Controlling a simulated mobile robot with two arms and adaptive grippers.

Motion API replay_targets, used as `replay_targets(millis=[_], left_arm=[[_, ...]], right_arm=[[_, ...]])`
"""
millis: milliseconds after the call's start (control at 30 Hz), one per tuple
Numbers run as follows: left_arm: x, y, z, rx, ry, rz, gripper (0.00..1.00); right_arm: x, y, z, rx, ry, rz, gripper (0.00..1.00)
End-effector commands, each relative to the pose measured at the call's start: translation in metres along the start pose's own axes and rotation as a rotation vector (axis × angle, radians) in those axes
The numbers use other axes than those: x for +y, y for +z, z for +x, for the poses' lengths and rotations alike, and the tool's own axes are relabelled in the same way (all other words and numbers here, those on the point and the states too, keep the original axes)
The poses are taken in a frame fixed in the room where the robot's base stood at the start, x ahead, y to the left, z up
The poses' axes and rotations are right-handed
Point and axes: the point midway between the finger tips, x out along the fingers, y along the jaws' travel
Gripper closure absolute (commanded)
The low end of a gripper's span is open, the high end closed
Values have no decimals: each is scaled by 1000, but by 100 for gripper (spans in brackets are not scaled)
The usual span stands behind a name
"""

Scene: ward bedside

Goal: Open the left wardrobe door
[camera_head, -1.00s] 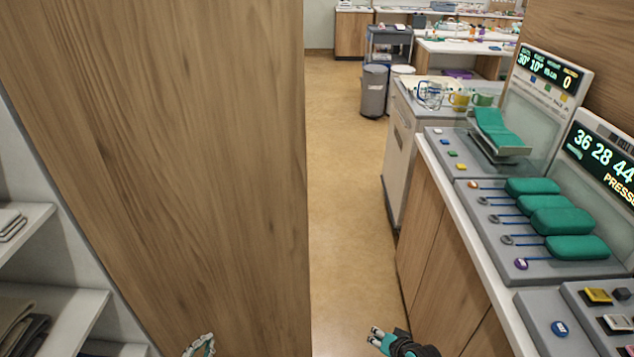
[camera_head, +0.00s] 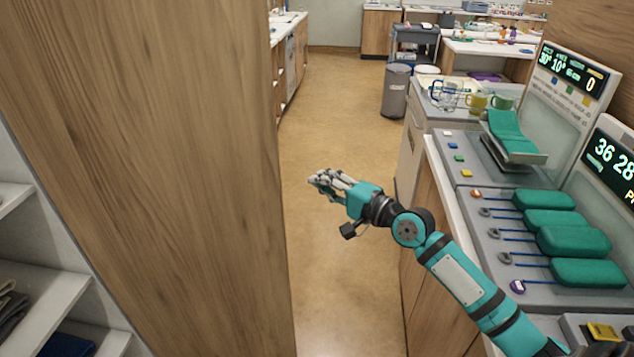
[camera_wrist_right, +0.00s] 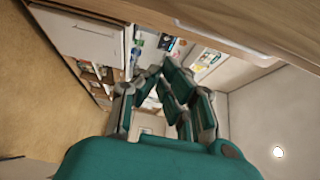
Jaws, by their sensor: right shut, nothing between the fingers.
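A tall wooden panel (camera_head: 150,170), which looks like a wardrobe door standing open, fills the left of the head view. Its free edge is near the middle, and shelves show on its other side. I cannot tell for certain whether it is the left door. No handle shows on it in the head view. My right gripper (camera_head: 320,182) is shut and empty, in the air over the floor to the right of the panel's edge and apart from it. Its fingers also show in the right wrist view (camera_wrist_right: 163,85). My left gripper is out of view.
White shelves (camera_head: 55,308) with folded cloths are at far left. A counter (camera_head: 445,185) with consoles and green pads runs along the right, beside my right arm. A grey bin (camera_head: 394,92) and a trolley stand further back. The floor (camera_head: 335,110) between is clear.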

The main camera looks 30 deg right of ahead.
Motion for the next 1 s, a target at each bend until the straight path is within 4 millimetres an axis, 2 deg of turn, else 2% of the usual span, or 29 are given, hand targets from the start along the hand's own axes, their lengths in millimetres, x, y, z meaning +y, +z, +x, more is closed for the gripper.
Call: replay_targets(millis=[200,467,533,700,1000], left_arm=[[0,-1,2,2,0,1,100],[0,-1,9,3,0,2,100],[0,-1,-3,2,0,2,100],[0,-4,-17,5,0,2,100],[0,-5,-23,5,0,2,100]], right_arm=[[-1,0,43,1,-4,0,100],[0,0,82,0,-2,-1,100],[-3,7,78,-2,3,-1,100],[-3,20,65,0,2,0,100],[0,31,56,1,0,-2,100]])
